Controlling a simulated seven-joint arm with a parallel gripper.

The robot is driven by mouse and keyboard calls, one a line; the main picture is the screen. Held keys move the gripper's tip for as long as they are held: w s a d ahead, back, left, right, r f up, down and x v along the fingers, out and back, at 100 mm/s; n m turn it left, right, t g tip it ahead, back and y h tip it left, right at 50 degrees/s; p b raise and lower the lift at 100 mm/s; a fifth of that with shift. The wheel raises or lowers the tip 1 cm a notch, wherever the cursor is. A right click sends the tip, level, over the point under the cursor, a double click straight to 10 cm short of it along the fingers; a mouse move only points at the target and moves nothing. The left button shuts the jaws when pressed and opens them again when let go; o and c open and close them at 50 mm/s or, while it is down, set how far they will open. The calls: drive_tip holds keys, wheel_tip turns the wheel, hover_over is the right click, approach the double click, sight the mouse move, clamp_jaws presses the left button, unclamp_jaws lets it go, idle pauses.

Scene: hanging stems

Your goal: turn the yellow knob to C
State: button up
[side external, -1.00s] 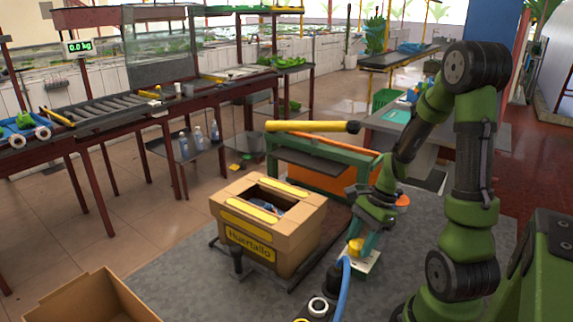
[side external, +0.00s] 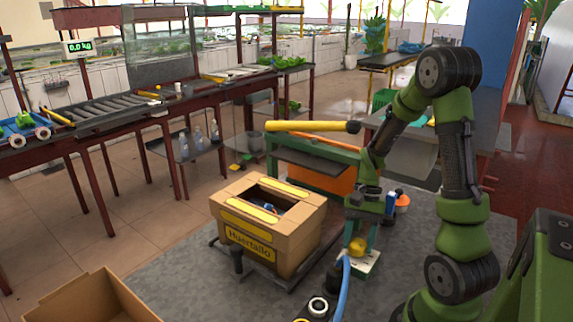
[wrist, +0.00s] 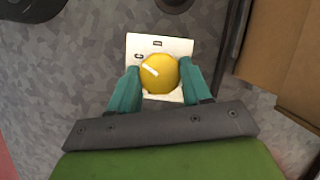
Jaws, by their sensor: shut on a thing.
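The yellow knob (wrist: 162,83) sits on a small white plate (wrist: 172,45) and carries a white pointer line towards the upper left in the wrist view. The knob also shows in the side view (side external: 357,246), low on the white plate (side external: 370,264). My gripper (wrist: 159,68) has its teal fingers on either side of the knob, shut on it from above.
A cardboard box (side external: 290,245) marked "Huertallo" stands left of the knob. A blue hose (side external: 342,285) and a dark fixture with a pale ring (side external: 318,306) are in front. A green-framed bench (side external: 300,160) with a yellow bar stands behind.

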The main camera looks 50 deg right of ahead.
drive_tip(key=shift+n, duration=0.4)
drive_tip(key=o, duration=1)
drive_tip(key=shift+o, duration=0.2)
drive_tip(key=shift+r, duration=0.1)
drive_tip(key=v, duration=1.2)
drive_tip(key=shift+w, duration=0.2)
